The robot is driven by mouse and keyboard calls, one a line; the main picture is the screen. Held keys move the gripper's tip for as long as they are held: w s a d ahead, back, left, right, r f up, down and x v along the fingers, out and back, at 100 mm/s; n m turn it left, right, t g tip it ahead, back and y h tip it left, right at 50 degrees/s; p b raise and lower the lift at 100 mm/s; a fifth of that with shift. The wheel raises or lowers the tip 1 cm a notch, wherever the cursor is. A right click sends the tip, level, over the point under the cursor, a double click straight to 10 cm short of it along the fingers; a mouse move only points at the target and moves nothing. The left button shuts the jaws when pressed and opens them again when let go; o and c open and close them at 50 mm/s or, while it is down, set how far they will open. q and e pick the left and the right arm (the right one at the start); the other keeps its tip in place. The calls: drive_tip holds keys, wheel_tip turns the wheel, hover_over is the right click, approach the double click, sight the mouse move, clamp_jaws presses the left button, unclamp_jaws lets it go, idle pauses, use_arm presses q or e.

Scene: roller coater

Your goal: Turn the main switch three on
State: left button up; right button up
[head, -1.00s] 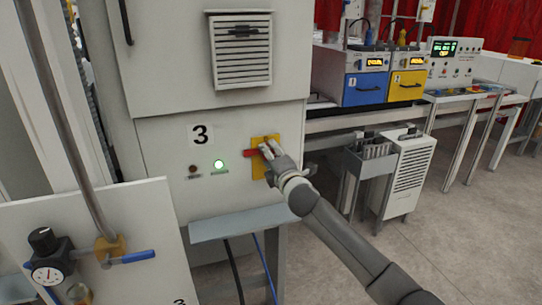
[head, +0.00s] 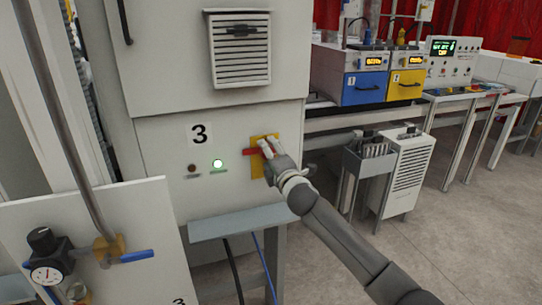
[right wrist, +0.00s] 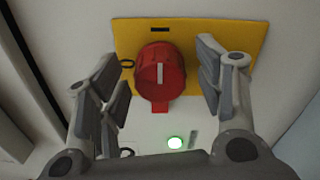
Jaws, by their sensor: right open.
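The main switch is a red rotary knob (right wrist: 160,70) on a yellow plate (right wrist: 232,38). Its red handle (head: 251,151) points left in the head view, toward a lit green lamp (head: 217,163). The switch is on the pale cabinet (head: 150,160) marked 3. My right gripper (head: 267,148) is open in front of the plate and hides part of the knob in the head view. In the right wrist view its fingers (right wrist: 165,72) stand on either side of the knob, with visible gaps. My left gripper is not in view.
A dark, unlit lamp (head: 192,168) is left of the green one. A grey ledge (head: 240,222) juts out below the switch. A panel with a gauge (head: 47,275) and a blue-handled valve (head: 137,256) stands at the lower left. Open floor (head: 440,240) lies to the right.

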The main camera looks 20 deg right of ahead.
drive_tip(key=shift+s, duration=0.1)
drive_tip(key=s, duration=1.2)
drive_tip(key=shift+d, duration=0.2)
drive_tip(key=shift+w, duration=0.1)
drive_tip(key=s+d+f+m+g+h, duration=0.1)
drive_tip(key=d+f+m+g, duration=0.15)
drive_tip(key=f, duration=1.05)
drive_tip(key=s+d+f+m+g, duration=0.1)
drive_tip(key=d+f+m+g, duration=0.15)
drive_tip(key=f, duration=1.05)
drive_tip(key=s+f+m+g, duration=0.25)
drive_tip(key=s+f, duration=0.35)
drive_tip(key=f, duration=0.5)
drive_tip(key=s+f+m+g, duration=0.25)
drive_tip(key=s+f, duration=0.35)
drive_tip(key=f, duration=0.5)
drive_tip(key=s+a+f+m+g, duration=0.1)
drive_tip(key=s+f+m+g, duration=0.1)
drive_tip(key=s+f, duration=0.6)
drive_tip(key=s+a+f+m+g+b, duration=0.1)
drive_tip(key=s+f, duration=0.6)
drive_tip(key=s, duration=1.4)
drive_tip(key=s+a+f+m+g, duration=0.3)
drive_tip(key=s+f, duration=0.5)
drive_tip(key=s, duration=0.6)
drive_tip(key=shift+s+f+m+g, duration=0.35)
drive_tip(key=shift+m+g, duration=0.15)
drive_tip(key=shift+m, duration=0.7)
